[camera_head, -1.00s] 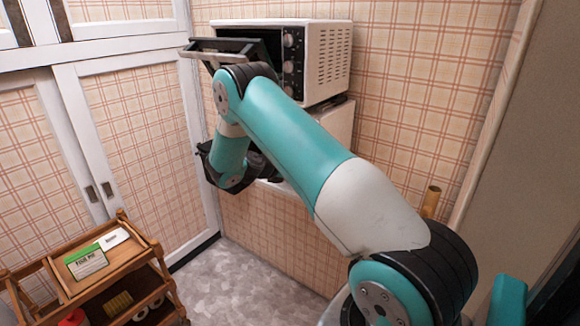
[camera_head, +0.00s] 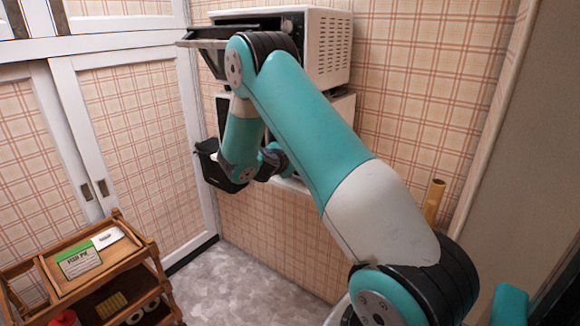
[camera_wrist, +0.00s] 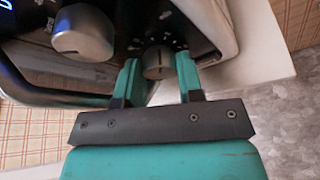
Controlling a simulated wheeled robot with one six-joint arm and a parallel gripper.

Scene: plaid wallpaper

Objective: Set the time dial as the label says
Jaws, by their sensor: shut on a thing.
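My gripper (camera_wrist: 158,80) has its two teal fingers either side of a small grey round knob (camera_wrist: 158,62) on a dark control panel, and is shut on it. Light marks ring the knob. A larger silver knob (camera_wrist: 83,33) sits up and left of it on the panel. In the head view my gripper is hidden behind my arm, in front of the lower white appliance (camera_head: 343,108). A green and white label card (camera_head: 78,262) lies on the wooden cart; its writing is too small to read surely.
A white oven (camera_head: 325,45) with its door (camera_head: 200,40) hanging open stands above the lower appliance. The wooden cart (camera_head: 130,255) is at lower left, by white-framed cupboard doors (camera_head: 130,130). The grey floor (camera_head: 245,275) between is clear.

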